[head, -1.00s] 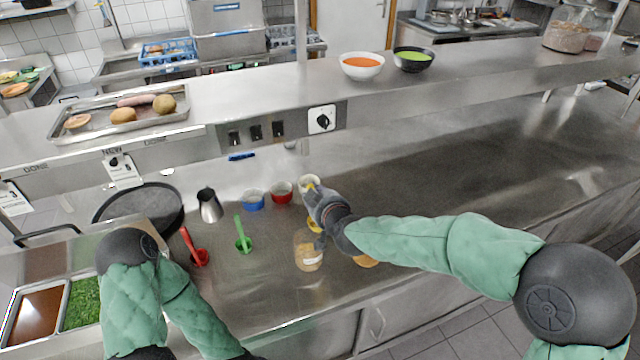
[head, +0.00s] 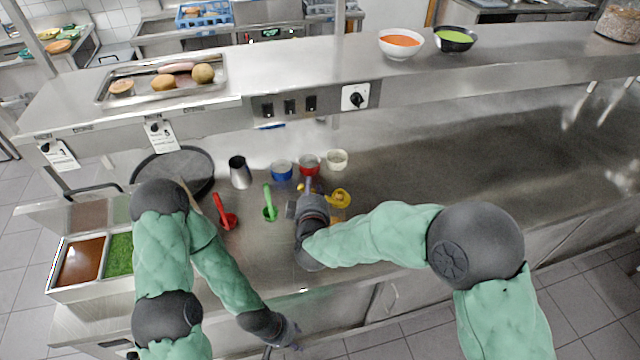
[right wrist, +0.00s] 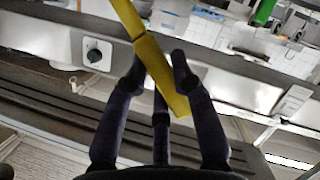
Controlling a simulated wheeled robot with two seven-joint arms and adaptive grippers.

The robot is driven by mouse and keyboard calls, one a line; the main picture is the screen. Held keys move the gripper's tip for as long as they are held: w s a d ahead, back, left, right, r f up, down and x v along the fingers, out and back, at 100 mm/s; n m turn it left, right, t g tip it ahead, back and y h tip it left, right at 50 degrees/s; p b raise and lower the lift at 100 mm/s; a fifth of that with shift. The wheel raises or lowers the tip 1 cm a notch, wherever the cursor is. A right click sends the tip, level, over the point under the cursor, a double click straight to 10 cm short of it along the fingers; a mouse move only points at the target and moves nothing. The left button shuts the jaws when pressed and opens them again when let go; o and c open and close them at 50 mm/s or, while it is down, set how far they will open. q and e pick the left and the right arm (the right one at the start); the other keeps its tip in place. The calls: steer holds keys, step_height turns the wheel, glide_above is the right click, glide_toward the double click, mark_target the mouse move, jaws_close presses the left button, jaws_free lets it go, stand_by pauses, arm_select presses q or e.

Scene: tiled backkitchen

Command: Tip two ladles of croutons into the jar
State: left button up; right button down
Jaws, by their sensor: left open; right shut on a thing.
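My right gripper (head: 301,193) is shut on the handle of a yellow ladle above the counter; the yellow handle (right wrist: 152,55) runs slanting between its fingers in the right wrist view. The ladle's yellow bowl (head: 340,198) shows just right of the gripper in the head view; its contents are too small to tell. The jar is not visible; my right gripper and forearm cover that part of the counter. A white cup (head: 337,160) with pale contents stands behind; I cannot tell if they are croutons. My left gripper (head: 283,343) is open and empty, low beyond the counter's front edge.
A red ladle (head: 226,214), a green ladle (head: 269,207), a metal jug (head: 240,173), a blue cup (head: 282,170) and a red cup (head: 308,164) stand near. A dark pan (head: 172,168) lies left. A shelf (head: 300,72) overhangs the back. The counter's right side is clear.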

steer(key=s+a+f+n+t+h+b, duration=0.2)
steer(key=a+f+n+b, duration=0.3)
steer(key=f+b, duration=0.15)
steer(key=w+d+r+m+g+p, duration=0.1)
steer(key=d+r+m+p, duration=0.1)
steer(key=r, duration=0.1)
steer(key=w+d+r+m+y+p, duration=0.1)
steer(key=d+r+m+p, duration=0.1)
steer(key=r+p, duration=0.1)
steer(key=d+r+m+g+y+p, duration=0.1)
steer(key=d+r+m+p, duration=0.1)
steer(key=d+r+p, duration=0.1)
steer(key=shift+w+r+g, duration=0.3)
steer(key=shift+w, duration=0.1)
steer(key=shift+w+d+r+m+y, duration=0.3)
steer(key=shift+d+r+m+y, duration=0.1)
steer(key=shift+d+m, duration=0.25)
steer(key=w+d+r+m+g+y+b, duration=0.1)
steer(key=w+d+r+m+y+b, duration=0.1)
steer(key=d+r+m+b, duration=0.2)
steer(key=d+b, duration=0.3)
steer(key=shift+w+d+r+g+y+b, duration=0.15)
steer(key=shift+w+r+g+y+b, duration=0.15)
steer(key=shift+w+r, duration=0.1)
